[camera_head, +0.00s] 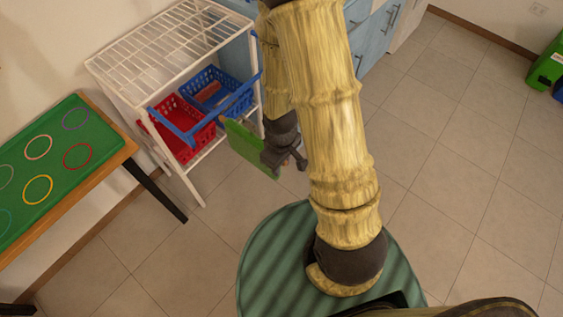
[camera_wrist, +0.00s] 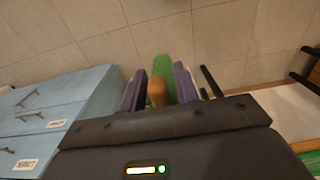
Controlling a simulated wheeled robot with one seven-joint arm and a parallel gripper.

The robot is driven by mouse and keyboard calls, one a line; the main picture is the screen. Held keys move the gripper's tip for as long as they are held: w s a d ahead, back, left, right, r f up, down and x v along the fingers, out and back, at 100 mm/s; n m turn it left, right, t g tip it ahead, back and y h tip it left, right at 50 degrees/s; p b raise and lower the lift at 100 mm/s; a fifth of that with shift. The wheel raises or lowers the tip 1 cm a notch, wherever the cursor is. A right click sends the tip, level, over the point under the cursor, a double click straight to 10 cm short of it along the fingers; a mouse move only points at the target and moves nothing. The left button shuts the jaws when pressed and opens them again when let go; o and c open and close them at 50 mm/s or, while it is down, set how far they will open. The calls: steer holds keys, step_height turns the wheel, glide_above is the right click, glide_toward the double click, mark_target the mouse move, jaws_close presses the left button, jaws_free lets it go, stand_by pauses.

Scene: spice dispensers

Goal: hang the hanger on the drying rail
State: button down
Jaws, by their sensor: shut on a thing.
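My gripper (camera_head: 284,160) is shut on a flat green thing with a tan part, which I take to be the hanger (camera_head: 246,150). In the wrist view, the tan part lies between my two dark fingers (camera_wrist: 159,92), with the green part (camera_wrist: 160,64) beyond it. Its full shape is hidden by my gripper and the viewing angle. In the head view it appears just right of the white rack (camera_head: 126,53). A blue bar (camera_head: 177,131), likely the drying rail, runs around the rack's near side; a small gap to the hanger seems to show.
The rack holds a red basket (camera_head: 172,141) and a blue basket (camera_head: 211,82). A green-topped table (camera_head: 52,158) with coloured rings stands at left. Blue cabinets (camera_head: 376,35) are behind my arm.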

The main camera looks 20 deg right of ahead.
mark_target(252, 138)
steer(key=shift+w+a+p, duration=0.2)
steer(key=shift+w+a, duration=0.75)
steer(key=shift+w, duration=0.5)
steer(key=shift+w+a+p, duration=0.25)
steer(key=shift+w+a, duration=0.75)
steer(key=shift+w, duration=0.45)
steer(key=shift+w+a+p, duration=0.2)
steer(key=shift+w+a, duration=0.75)
steer(key=shift+w, duration=0.5)
steer(key=shift+w+a+f, duration=0.1)
steer(key=shift+w+f, duration=0.1)
steer(key=shift+f+b, duration=0.45)
steer(key=shift+b, duration=0.1)
steer(key=shift+w+a+f+b, duration=0.25)
steer(key=shift+w+f+b, duration=0.1)
steer(key=shift+f, duration=0.35)
